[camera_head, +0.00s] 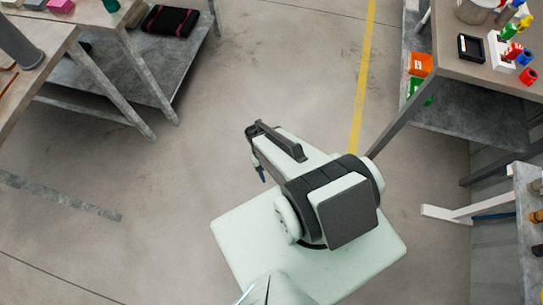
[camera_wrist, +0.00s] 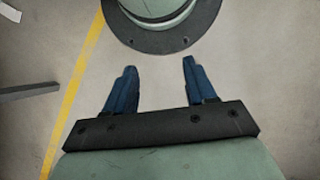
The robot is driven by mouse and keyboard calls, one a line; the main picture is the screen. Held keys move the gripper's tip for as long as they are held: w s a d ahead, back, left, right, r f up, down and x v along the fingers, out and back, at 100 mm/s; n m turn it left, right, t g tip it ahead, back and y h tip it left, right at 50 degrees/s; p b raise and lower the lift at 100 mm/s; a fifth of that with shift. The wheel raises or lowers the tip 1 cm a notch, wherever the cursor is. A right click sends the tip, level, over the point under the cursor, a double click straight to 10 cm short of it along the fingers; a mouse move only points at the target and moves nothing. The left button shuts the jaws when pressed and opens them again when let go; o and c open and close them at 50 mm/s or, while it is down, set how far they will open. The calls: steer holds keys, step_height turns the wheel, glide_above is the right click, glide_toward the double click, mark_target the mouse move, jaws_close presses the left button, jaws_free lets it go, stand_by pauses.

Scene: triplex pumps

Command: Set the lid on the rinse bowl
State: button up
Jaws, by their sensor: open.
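My gripper (camera_wrist: 160,66) is open, with its two blue fingers apart and nothing between them in the wrist view. In the head view my gripper (camera_head: 261,173) is mostly hidden behind my arm, above the floor near my base and away from the tables. A round silver metal vessel (camera_head: 474,11) stands on the right table, partly cut off by the top edge. I cannot tell whether it is the rinse bowl. I cannot make out a lid in either view.
The right table (camera_head: 443,47) holds a small black tray (camera_head: 470,47) and a white rack (camera_head: 498,50) with coloured pieces. An orange box (camera_head: 420,64) lies on its lower shelf. Another bench (camera_head: 530,215) stands at lower right. Tables stand at upper left. The floor (camera_head: 250,70) between is clear.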

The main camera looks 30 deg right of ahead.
steer(key=s+a+n, duration=0.1)
steer(key=s+a, duration=0.1)
steer(key=s, duration=0.3)
steer(key=shift+s+a+f+g, duration=0.15)
steer(key=shift+s+f+g, duration=0.05)
steer(key=shift+s+g, duration=0.15)
stand_by(1.7)
